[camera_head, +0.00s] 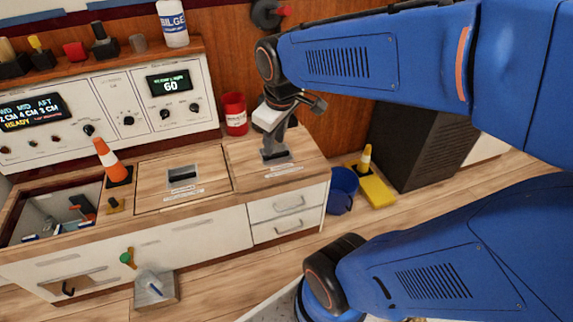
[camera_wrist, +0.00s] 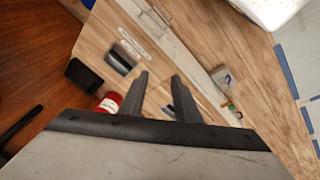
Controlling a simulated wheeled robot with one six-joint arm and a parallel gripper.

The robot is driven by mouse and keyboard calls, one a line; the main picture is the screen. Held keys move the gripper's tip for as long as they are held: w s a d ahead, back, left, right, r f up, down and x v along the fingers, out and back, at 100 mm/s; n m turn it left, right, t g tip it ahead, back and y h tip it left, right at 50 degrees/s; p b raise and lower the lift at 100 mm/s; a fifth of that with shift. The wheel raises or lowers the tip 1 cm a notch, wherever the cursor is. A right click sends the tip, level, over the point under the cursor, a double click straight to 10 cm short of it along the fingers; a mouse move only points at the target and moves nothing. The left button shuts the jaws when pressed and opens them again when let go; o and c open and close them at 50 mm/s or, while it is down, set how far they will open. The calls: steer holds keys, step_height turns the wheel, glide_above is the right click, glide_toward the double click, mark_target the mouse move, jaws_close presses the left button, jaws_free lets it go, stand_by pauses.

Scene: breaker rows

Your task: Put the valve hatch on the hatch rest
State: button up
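A square wooden panel (camera_head: 155,195), which looks like the valve hatch, lies flat in the counter top. It has a dark recess in its middle and a label too small to read. To its right, a second labelled grey recess (camera_head: 275,160) sits in the counter; I cannot tell whether it is the hatch rest. It also shows in the wrist view (camera_wrist: 121,61). My gripper (camera_head: 274,145) points down above this right part of the counter. In the wrist view my gripper (camera_wrist: 160,76) has its two fingers apart, with nothing between them. The panel's recess is partly behind the fingers there.
An open bin (camera_head: 45,215) with loose items and an orange cone (camera_head: 112,160) are left of the panel. A red can (camera_head: 235,113) stands behind. A control console (camera_head: 125,105) backs the counter. A blue bucket (camera_head: 342,190) and yellow block (camera_head: 377,190) are on the floor.

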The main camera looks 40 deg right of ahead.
steer(key=s+a+m+t, duration=0.1)
steer(key=s+a+m, duration=0.2)
steer(key=s, duration=0.6)
steer(key=shift+s+r+m+y, duration=0.15)
steer(key=shift+s+m+y, duration=0.25)
steer(key=shift+m, duration=0.3)
steer(key=shift+a, duration=0.1)
